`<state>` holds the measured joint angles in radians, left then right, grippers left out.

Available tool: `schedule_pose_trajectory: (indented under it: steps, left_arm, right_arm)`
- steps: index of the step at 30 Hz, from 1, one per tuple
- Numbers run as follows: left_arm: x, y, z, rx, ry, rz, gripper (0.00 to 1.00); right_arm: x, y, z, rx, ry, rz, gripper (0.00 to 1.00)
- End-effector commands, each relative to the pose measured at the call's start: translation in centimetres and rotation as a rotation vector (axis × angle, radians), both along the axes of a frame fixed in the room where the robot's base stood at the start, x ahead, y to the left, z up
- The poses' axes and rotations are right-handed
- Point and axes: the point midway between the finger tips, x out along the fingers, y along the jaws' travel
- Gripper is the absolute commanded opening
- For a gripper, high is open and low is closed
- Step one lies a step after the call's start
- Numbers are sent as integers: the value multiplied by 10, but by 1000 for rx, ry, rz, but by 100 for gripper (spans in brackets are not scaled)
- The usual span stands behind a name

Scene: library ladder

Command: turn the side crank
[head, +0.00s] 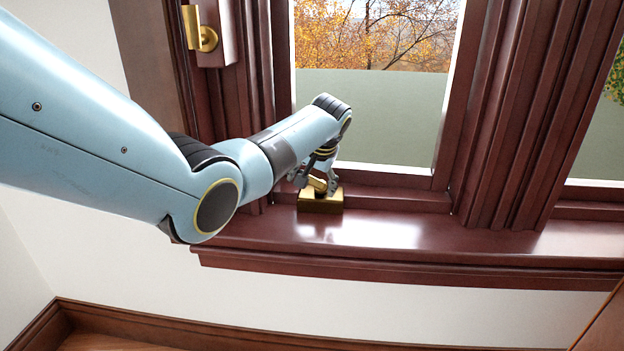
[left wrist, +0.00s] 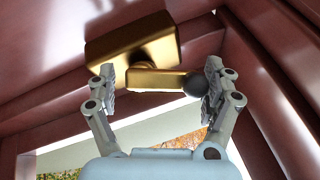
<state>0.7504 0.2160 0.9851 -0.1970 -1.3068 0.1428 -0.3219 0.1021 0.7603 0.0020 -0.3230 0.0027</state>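The side crank is a brass box (head: 321,203) on the dark red window sill, with a short brass arm (left wrist: 155,79) and a round black knob (left wrist: 195,84). The brass box also shows in the left wrist view (left wrist: 132,42). My left gripper (head: 318,184) reaches down over the crank from above. In the left wrist view its fingers (left wrist: 160,88) are spread wide, with the crank arm and knob between them. The knob is close to the right finger; I cannot tell whether they touch. In the head view the fingers partly hide the crank arm. My right gripper is not in view.
The window frame (head: 507,120) and glass (head: 385,115) rise close behind the crank. A brass latch (head: 200,30) sits on the frame at upper left. The sill (head: 420,235) to the right of the crank is clear. A white wall is below.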

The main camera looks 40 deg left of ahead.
Motion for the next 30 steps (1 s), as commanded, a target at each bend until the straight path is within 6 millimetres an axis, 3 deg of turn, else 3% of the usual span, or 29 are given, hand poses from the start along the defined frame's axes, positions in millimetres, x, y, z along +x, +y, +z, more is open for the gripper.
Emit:
schedule_pose_trajectory:
  steps: [8, 14, 24, 30]
  left_arm:
    - [0, 1, 1, 2, -1, 0, 96]
    - [-2, -3, 10, 3, -4, 0, 96]
    - [-20, -31, 72, 2, -5, 0, 96]
    - [-29, -43, 98, 1, -1, -2, 96]
  right_arm:
    - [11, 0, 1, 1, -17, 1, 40]
    - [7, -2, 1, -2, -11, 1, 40]
    - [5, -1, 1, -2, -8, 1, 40]
    - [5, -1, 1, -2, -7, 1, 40]
